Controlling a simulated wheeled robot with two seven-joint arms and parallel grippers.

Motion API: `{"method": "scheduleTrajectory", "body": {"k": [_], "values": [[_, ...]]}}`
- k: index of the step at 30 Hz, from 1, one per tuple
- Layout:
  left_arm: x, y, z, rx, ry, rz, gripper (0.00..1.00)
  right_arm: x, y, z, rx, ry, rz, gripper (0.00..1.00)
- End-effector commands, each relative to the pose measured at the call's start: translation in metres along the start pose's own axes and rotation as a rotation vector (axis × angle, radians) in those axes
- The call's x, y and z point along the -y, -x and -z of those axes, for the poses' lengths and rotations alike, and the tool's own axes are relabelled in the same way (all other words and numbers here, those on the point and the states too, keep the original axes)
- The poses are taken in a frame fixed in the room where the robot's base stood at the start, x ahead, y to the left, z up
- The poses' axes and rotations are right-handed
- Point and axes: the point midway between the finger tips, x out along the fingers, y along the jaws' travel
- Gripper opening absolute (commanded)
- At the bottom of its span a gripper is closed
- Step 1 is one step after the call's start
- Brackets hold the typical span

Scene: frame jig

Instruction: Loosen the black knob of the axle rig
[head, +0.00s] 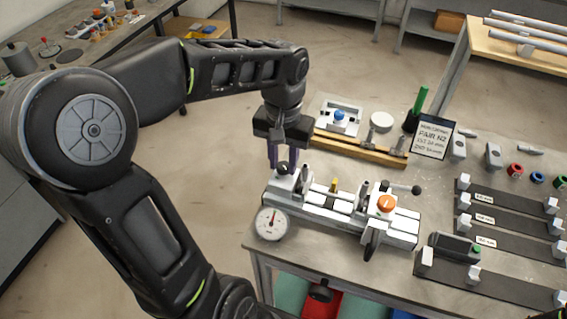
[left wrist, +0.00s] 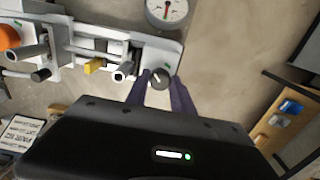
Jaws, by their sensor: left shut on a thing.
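The axle rig (head: 333,213) is a pale rail fixture at the table's front left, with a round dial gauge (head: 271,223) at its left end and an orange knob (head: 386,203) on its right part. The black knob (head: 283,167) sits at the rig's far left end. My left gripper (head: 281,163) reaches down from above with its purple fingers on either side of that knob, shut on it. In the left wrist view the black knob (left wrist: 159,79) shows a white mark between the fingertips (left wrist: 160,84). My right gripper is not in view.
A small sign (head: 432,137) stands behind the rig, near a wooden-edged board with a blue-knobbed fixture (head: 340,115). Dark strips with pale blocks (head: 510,238) lie on the right. A black box with a green button (head: 455,247) sits right of the rig. Coloured bins are below the table.

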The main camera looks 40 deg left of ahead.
Motion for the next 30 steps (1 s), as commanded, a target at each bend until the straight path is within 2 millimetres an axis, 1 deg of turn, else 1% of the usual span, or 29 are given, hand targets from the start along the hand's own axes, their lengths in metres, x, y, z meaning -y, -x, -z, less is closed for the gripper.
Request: {"method": "scheduleTrajectory", "body": {"k": [1,12,18,24,30], "values": [[0.0,-0.001,0.001,-0.002,0.043,0.0,0.0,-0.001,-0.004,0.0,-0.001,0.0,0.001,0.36],[0.0,-0.001,0.001,-0.003,0.391,-0.001,0.0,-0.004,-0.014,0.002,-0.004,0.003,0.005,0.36],[0.0,-0.001,0.0,-0.002,0.549,0.0,0.0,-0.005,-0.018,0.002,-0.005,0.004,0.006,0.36],[0.0,0.0,0.001,-0.002,0.654,0.0,0.0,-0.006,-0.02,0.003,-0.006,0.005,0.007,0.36],[0.0,0.001,0.001,-0.003,0.699,-0.001,0.0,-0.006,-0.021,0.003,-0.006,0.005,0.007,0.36]]}}
